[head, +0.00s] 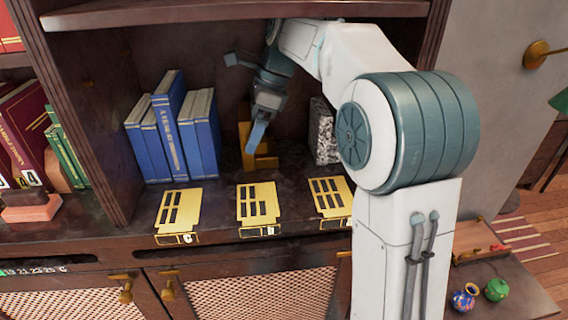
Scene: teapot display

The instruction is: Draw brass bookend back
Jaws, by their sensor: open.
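The brass bookend (265,162) stands on the shelf inside the dark wooden cabinet, just right of several blue books (170,130) and apart from them. Its upright plate rises at the left and its foot spreads low on the shelf. My gripper (257,142) reaches down from above and is open and empty. Its blue-tipped finger hangs in front of the bookend and hides part of it. I cannot tell whether the finger touches the brass.
A speckled grey stone block (322,133) stands to the right, partly behind my arm. Several yellow slotted plates, such as the middle one (257,203), lie along the shelf's front edge. The upper shelf (230,12) hangs above my gripper. Cabinet side walls bound the space.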

